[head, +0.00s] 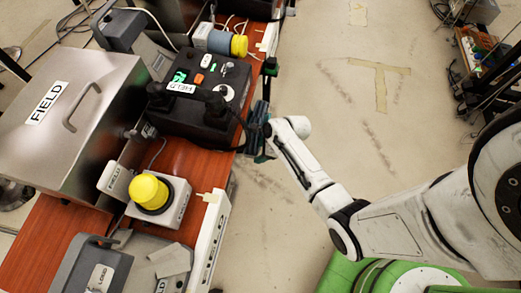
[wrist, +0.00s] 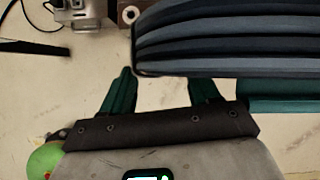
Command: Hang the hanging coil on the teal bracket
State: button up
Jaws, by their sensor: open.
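The hanging coil (wrist: 235,45), a bundle of dark blue-grey loops, fills the upper right of the wrist view. In the head view the coil (head: 257,113) shows small beside the table's right edge, partly hidden. A teal bar, apparently the teal bracket (wrist: 285,96), lies just below the coil at the right of the wrist view. I cannot tell whether the coil rests on it. My gripper (wrist: 163,85) is open, its two teal fingers apart with bare floor between them. The coil's lower edge overlaps the right finger's tip; contact is unclear. In the head view my gripper (head: 263,150) is just below the coil.
The wooden table (head: 60,225) holds a black control box (head: 205,98), a metal FIELD case (head: 65,115) and a yellow button box (head: 155,195). A white power strip (head: 208,240) lines its right edge. The floor (head: 320,60) right of the table is clear.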

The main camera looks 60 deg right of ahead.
jog(key=p+v, duration=0.2)
jog(key=v, duration=0.8)
jog(key=shift+s+r, duration=0.2)
jog(key=shift+r, duration=0.15)
jog(key=s+a+r+n+g+h, duration=0.1)
jog(key=s+a+r+n, duration=0.4)
jog(key=n, duration=1)
jog(key=s+a+r+n+g+h, duration=0.1)
jog(key=s+a+r+n+g, duration=0.2)
jog(key=n, duration=1.1)
jog(key=s+a+r, duration=0.2)
jog(key=a+r, duration=0.1)
jog(key=a, duration=0.1)
jog(key=shift+r+n+h, duration=0.3)
jog(key=shift+n, duration=0.1)
jog(key=shift+s+a, duration=0.1)
jog(key=shift+s, duration=0.05)
